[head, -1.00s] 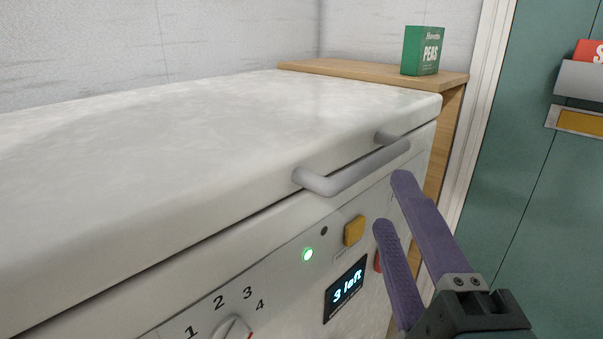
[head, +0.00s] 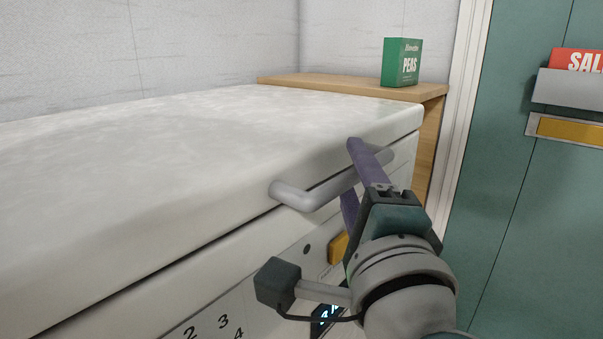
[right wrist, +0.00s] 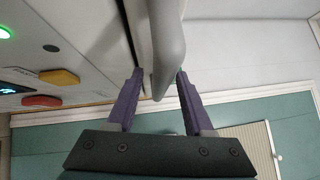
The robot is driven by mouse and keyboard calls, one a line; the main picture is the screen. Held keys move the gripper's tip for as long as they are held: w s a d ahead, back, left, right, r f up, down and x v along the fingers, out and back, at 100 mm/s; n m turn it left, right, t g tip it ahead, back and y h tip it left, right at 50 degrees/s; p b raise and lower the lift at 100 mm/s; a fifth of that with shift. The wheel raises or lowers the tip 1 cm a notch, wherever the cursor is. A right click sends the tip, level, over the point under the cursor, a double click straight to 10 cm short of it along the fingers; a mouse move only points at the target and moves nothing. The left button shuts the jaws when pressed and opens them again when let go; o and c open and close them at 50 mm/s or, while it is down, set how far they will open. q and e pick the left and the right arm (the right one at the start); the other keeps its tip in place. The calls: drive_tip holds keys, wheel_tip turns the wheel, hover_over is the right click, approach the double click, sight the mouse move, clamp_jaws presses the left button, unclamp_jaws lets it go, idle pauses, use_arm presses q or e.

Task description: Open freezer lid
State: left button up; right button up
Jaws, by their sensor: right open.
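The freezer lid (head: 200,135) is white and lies closed on the freezer body (head: 130,300) in the head view. Its grey bar handle (head: 300,195) runs along the lid's front edge. My right gripper (head: 350,172) is at the handle, one purple finger above it and one below. In the right wrist view the handle (right wrist: 167,50) lies between the two open fingers (right wrist: 159,85) of that gripper, with a gap on the left side; the right finger is very near or touching it. My left gripper is not in view.
A green peas box (head: 401,62) stands on a wooden shelf (head: 340,84) behind the freezer. A yellow button (head: 338,246) and a partly hidden display (head: 328,318) are on the front panel. A green door (head: 530,200) is at the right.

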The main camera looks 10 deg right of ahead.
drive_tip(key=shift+c, duration=0.4)
clamp_jaws()
idle(0.9)
